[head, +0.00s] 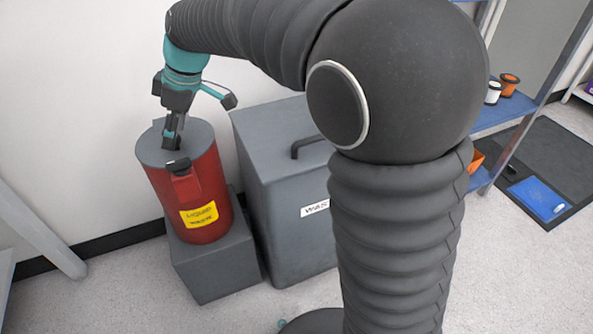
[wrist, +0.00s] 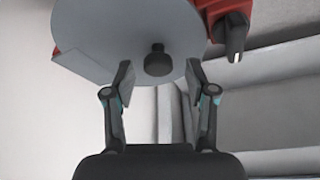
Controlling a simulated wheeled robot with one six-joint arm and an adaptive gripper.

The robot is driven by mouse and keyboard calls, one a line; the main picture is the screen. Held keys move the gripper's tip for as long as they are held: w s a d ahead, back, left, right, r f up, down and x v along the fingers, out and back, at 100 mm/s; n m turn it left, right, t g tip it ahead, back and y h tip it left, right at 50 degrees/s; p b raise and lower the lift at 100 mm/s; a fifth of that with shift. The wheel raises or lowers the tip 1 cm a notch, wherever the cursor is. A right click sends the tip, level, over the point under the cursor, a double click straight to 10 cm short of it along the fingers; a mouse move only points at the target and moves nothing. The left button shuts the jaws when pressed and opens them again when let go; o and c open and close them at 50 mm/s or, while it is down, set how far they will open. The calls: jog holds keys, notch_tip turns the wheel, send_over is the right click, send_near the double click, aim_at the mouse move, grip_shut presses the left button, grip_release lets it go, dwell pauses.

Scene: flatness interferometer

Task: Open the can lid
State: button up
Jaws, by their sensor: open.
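A red can (head: 196,190) with a yellow label stands upright on a grey block. Its flat grey lid (head: 200,133) lies on top and looks closed. In the wrist view the lid (wrist: 105,35) shows as a pale disc with a black knob (wrist: 157,60) near its lower edge. A red part with a black tip (wrist: 237,35) sticks out at the can's side. My gripper (head: 172,146) points down over the lid. In the wrist view my gripper (wrist: 160,76) is open, its fingers to the left and right of the knob.
A grey bin (head: 285,210) with a black handle and a partly hidden label stands right of the can. The grey block (head: 215,272) is under the can. A white wall is close behind. Blue shelves (head: 505,112) with small containers stand at the right.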

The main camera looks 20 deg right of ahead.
jog(key=w+p+v, duration=0.1)
jog(key=p+v, duration=0.1)
jog(key=v, duration=1.1)
jog(key=s+d+f+m+h, duration=0.1)
jog(key=s+d+f+m, duration=0.1)
jog(key=d+f+m, duration=0.35)
jog(key=s+d+f+m+t+h+p, duration=0.1)
jog(key=s+d+f+m+t+h, duration=0.1)
jog(key=s+d+f+m, duration=0.3)
jog(key=s+d+m, duration=0.3)
jog(key=s+d, duration=0.1)
jog(key=s, duration=0.3)
jog(key=shift+s+d, duration=0.35)
jog(key=shift+d, duration=0.05)
